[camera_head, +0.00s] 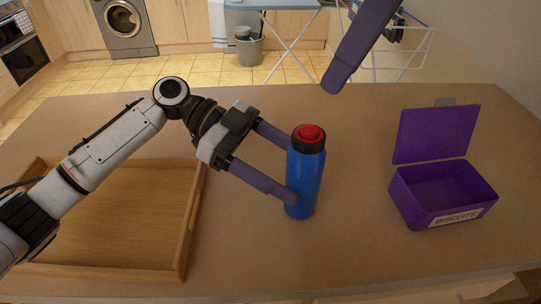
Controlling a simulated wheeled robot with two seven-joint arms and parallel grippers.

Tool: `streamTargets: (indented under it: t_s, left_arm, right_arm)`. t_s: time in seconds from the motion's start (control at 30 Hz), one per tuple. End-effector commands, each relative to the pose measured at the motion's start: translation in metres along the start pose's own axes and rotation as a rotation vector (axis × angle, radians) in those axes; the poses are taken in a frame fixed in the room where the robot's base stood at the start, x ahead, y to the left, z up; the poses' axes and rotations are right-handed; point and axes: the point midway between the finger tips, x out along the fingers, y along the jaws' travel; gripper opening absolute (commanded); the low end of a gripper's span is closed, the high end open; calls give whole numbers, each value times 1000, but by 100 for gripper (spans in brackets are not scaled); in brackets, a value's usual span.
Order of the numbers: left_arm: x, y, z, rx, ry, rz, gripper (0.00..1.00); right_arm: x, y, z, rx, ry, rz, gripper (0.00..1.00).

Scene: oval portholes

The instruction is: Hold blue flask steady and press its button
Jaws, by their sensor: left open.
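The blue flask (309,181) stands upright on the worktop, right of the middle of the head view. Its black collar carries a red button (309,132) on top. My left gripper (292,170) reaches in from the left with its two purple fingers open at the flask. One finger lies in front of the flask's lower left side, the other ends near its upper left. Whether either finger touches it, I cannot tell. Part of my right gripper (341,74) shows as a purple finger at the top, above and right of the flask; its other finger is not visible.
A wooden tray (187,226) lies on the left under my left arm. An open purple biscuit box (440,192) with its lid up stands on the right. The worktop (350,235) is bare between flask and box. A washing machine and drying rack stand beyond.

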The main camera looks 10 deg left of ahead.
Motion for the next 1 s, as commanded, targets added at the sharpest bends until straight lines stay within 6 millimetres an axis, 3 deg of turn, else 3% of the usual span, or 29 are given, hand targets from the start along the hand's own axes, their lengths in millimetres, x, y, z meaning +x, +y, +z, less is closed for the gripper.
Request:
streamTargets:
  t_s: [0.1, 0.3, 0.73, 1.0]
  left_arm:
    - [22, 1, -1, 1, 1, 3, 69]
    - [48, 0, 0, 1, 1, 0, 69]
    - [59, 0, 0, 1, 0, -1, 69]
    - [58, 0, 0, 1, 0, -2, 25]
  right_arm:
    - [0, 0, 0, 0, 0, 0, 31]
    - [0, 0, 0, 0, 0, 0, 31]
    - [0, 0, 0, 0, 0, 0, 31]
    - [0, 0, 0, 0, 0, 0, 31]
